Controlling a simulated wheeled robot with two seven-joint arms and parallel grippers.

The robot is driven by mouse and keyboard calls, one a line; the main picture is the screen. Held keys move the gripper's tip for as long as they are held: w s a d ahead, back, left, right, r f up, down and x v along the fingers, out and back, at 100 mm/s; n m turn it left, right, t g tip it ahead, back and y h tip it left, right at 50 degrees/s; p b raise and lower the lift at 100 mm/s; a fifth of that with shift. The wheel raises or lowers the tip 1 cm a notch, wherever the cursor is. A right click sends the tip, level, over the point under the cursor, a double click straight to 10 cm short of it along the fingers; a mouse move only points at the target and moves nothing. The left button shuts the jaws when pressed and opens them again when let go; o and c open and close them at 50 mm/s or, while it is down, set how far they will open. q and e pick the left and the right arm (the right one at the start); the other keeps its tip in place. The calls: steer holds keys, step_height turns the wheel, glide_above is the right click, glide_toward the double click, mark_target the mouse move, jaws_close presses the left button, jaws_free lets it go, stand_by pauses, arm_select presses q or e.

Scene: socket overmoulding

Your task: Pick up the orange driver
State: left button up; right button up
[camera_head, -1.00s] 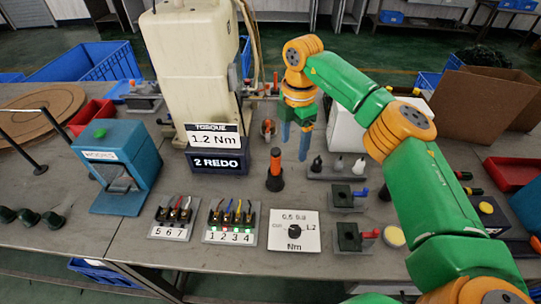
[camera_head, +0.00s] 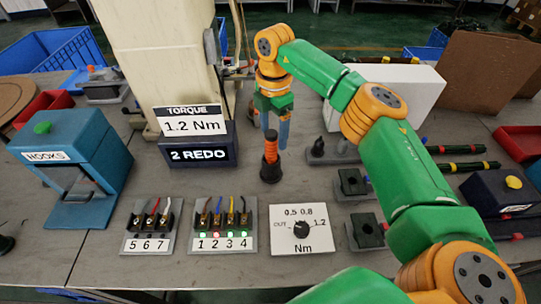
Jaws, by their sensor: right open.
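The orange driver (camera_head: 270,148) stands upright with its lower end in a dark round holder (camera_head: 271,172) in the middle of the table. My right gripper (camera_head: 274,135) comes down from above, with its blue fingers apart. The fingers are at the top of the orange handle, one on the left and one on the right in the picture. I cannot tell whether they touch it. My left gripper is not in view.
A torque display (camera_head: 198,133) reads 1.2 Nm and 2 REDO. A dial plate (camera_head: 303,247) and numbered socket racks (camera_head: 222,245) lie in front. A blue HOOKS box (camera_head: 72,160) stands left. Dark fixtures (camera_head: 354,184) are at right. Bare table surrounds the holder.

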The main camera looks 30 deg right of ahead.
mark_target(271, 147)
steer(key=f+p, duration=0.1)
steer(key=f, duration=0.4)
steer(key=shift+w+a+f+p, duration=0.1)
steer(key=shift+w+f+p, duration=0.1)
steer(key=shift+f+p, duration=0.15)
steer(key=shift+w+f, duration=0.1)
steer(key=shift+f, duration=0.2)
jaws_close()
